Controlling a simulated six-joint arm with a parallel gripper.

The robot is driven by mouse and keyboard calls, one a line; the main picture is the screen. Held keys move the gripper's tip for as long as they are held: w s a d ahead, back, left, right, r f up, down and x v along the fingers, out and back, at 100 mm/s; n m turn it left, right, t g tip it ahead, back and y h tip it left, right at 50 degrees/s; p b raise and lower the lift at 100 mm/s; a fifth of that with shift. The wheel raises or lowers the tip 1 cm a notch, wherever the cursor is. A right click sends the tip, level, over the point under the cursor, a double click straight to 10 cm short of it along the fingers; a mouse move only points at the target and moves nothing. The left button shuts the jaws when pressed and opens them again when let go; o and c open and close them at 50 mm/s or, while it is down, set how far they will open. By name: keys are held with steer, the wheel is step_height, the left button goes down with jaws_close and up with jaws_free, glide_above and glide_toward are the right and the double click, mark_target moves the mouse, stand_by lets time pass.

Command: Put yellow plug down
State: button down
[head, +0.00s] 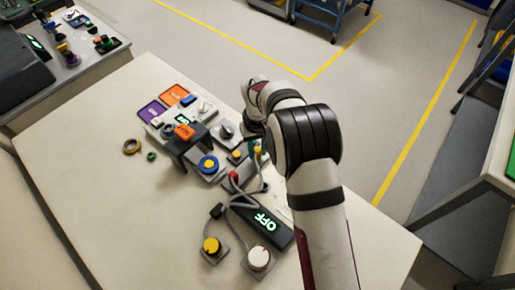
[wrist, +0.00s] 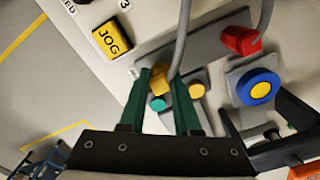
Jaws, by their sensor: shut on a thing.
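The yellow plug (wrist: 160,82) is between the green fingertips of my gripper (wrist: 163,85) in the wrist view, with a grey cable running up from it. My gripper is shut on it. In the head view the gripper tip (head: 261,151) is small and partly hidden by my arm, right of the blue and yellow button. I cannot tell whether the plug touches the surface beneath.
A red plug (wrist: 240,40) and the blue and yellow button (wrist: 258,87) are right of the gripper; a yellow JOG button (wrist: 112,40) is upper left. In the head view, a dark OFF display (head: 268,222) and knobs stand in front. The table's left part (head: 80,170) is clear.

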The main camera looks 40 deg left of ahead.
mark_target(258, 149)
steer(key=shift+f, duration=0.15)
steer(key=c, duration=0.6)
jaws_free()
step_height(258, 149, up, 12)
steer(key=w+d+r+m, duration=0.25)
steer(key=d+r, duration=0.25)
steer(key=d, duration=0.3)
steer(key=s+d+r+m, duration=0.2)
steer(key=d+r+m, duration=0.1)
steer(key=d, duration=0.5)
steer(key=s+d+r+m, duration=0.2)
steer(key=s+d+m, duration=0.1)
steer(key=d, duration=0.6)
steer(key=s+d+f+m, duration=0.1)
steer(key=s+d+m, duration=0.1)
steer(key=s, duration=0.3)
steer(key=s+d+m+y, duration=0.1)
steer(key=s+d+m, duration=0.2)
steer(key=s+d, duration=0.1)
steer(key=s+d+f+m, duration=0.1)
steer(key=s+d+m, duration=0.2)
steer(key=s+d, duration=0.2)
steer(key=shift+s+f+m+y, duration=0.25)
steer(key=shift+s+f+y, duration=0.05)
steer(key=shift+s+y, duration=0.1)
